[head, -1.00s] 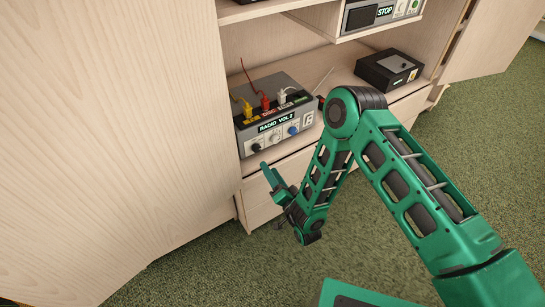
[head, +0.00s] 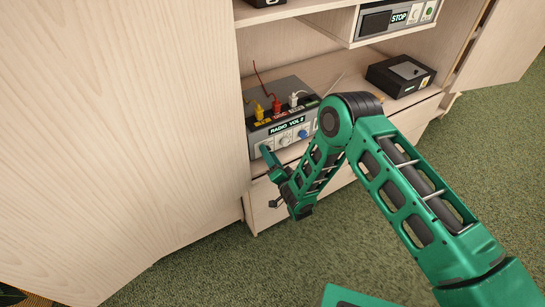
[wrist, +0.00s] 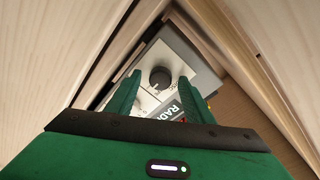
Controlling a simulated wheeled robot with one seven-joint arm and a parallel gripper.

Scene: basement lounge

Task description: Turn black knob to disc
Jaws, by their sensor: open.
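The black knob (wrist: 160,78) sits on the pale front panel of the grey radio box (head: 285,85), labelled "RADIO VOL 2". In the wrist view the knob lies between my gripper's (wrist: 160,80) two green fingertips, which are open with a gap on each side. Whether the fingertips are level with the knob in depth I cannot tell. In the head view my gripper (head: 268,176) is at the left of the box front, and a finger hides most of the black knob.
A white knob (head: 284,140) and a blue knob (head: 303,134) are to the right on the same panel. Yellow (head: 259,111), red (head: 277,104) and white (head: 294,99) plugs stand on top. A wooden cabinet door (head: 130,130) is close on the left. A black box (head: 401,75) stands farther right.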

